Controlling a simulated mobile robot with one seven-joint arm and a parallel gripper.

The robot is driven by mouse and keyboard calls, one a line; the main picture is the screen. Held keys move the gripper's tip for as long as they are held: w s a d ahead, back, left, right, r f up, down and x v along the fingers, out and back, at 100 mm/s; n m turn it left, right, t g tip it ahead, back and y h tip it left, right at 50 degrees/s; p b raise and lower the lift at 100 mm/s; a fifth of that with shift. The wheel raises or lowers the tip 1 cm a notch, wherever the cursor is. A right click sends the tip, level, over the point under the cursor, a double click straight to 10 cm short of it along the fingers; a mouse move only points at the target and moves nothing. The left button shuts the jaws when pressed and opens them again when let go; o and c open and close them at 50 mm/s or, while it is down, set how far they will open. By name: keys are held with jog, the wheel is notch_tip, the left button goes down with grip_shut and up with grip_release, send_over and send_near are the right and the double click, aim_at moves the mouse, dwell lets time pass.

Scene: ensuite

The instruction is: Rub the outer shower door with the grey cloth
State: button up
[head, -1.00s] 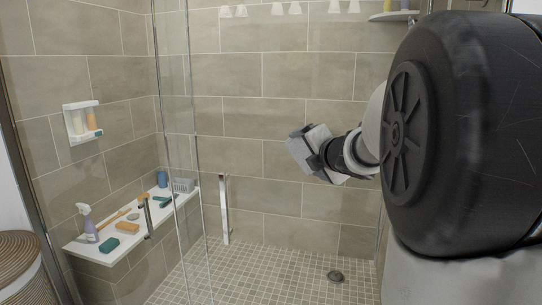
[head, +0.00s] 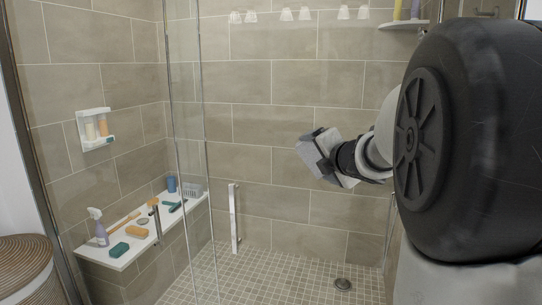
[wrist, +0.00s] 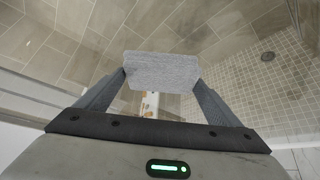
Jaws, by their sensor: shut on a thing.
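My gripper (head: 318,155) is in front of the shower, right of the picture's middle. In the wrist view, my gripper (wrist: 160,88) has its two fingers shut on the grey cloth (wrist: 160,72), a flat light-grey block shape held across the fingertips. The cloth also shows in the head view (head: 312,146). The clear shower glass (head: 187,130) has upright metal edges and two upright handles, a pale one (head: 234,218) and a darker one (head: 157,222). I cannot tell for sure which panel is the outer door, or whether the cloth touches glass.
Behind the glass, a white bench (head: 118,262) holds a spray bottle (head: 98,226), sponges, brushes, a blue cup and a grey basket (head: 192,189). A wall caddy (head: 95,128) hangs above. A woven basket (head: 28,265) stands at lower left. The tiled shower floor is clear around a drain (head: 343,284).

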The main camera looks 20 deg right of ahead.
jog(key=shift+s+d+p, duration=1.2)
jog(key=shift+s+d, duration=3.35)
jog(key=shift+d, duration=2.2)
jog(key=shift+w+a+b, duration=0.55)
jog(key=shift+w+a, duration=1.1)
jog(key=shift+a, duration=0.8)
jog(key=shift+w+a+b, duration=0.5)
jog(key=shift+w+a, duration=1.2)
jog(key=shift+a, duration=0.8)
jog(key=shift+w+a+b, duration=0.55)
jog(key=shift+w+a, duration=1.1)
jog(key=shift+a, duration=0.8)
jog(key=s+a, duration=0.3)
jog(key=s, duration=0.2)
jog(key=shift+a+b, duration=0.15)
jog(key=shift+b, duration=0.3)
jog(key=shift+s+a, duration=0.45)
jog(key=shift+s, duration=0.2)
jog(key=shift+s+a, duration=0.4)
jog(key=shift+s, duration=0.2)
